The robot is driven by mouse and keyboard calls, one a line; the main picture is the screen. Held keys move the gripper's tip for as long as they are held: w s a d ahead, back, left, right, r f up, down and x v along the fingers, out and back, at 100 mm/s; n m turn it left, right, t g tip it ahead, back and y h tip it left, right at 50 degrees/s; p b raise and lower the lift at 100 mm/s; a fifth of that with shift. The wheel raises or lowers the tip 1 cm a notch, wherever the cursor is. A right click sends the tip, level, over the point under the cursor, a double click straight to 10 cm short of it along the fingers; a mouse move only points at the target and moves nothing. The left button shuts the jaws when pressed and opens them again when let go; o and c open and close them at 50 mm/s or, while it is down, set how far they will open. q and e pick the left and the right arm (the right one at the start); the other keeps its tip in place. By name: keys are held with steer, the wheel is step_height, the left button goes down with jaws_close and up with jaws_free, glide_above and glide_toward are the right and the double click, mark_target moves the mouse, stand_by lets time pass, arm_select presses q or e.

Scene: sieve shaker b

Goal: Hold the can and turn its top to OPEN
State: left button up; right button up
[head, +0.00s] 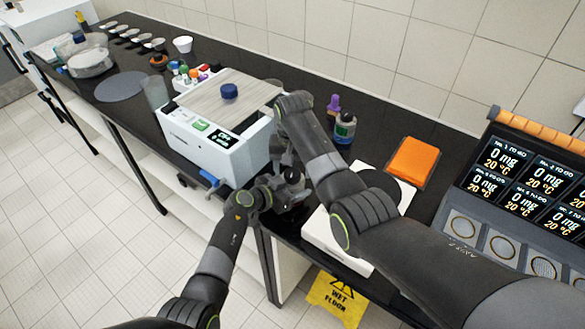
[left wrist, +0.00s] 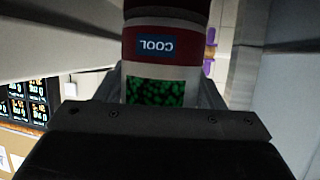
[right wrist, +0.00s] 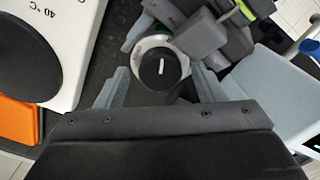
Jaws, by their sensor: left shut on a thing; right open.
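The can (left wrist: 158,60) stands between my left fingers, with a red and white label reading COOL and a green-speckled window below. Its top (right wrist: 152,68) is a round black knob with a white line, set in a pale ring; the ring's lettering is too small to read. My left gripper (left wrist: 160,98) is shut around the can's body. My right gripper (right wrist: 160,75) is open over the top, one finger on each side of the knob; I cannot tell whether they touch it. In the head view my arms mostly hide the can.
A white balance-like box (head: 215,130) stands left of my grippers on the black bench. A white hot plate (head: 403,196), an orange pad (head: 412,162) and a small bottle (head: 345,128) lie to the right. A display rack (head: 525,180) stands further right. A yellow wet-floor sign (head: 335,300) is below.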

mark_target(292, 172)
step_height(292, 172, up, 12)
stand_by(0.6)
step_height(292, 172, down, 12)
steer(key=m, duration=0.4)
stand_by(0.8)
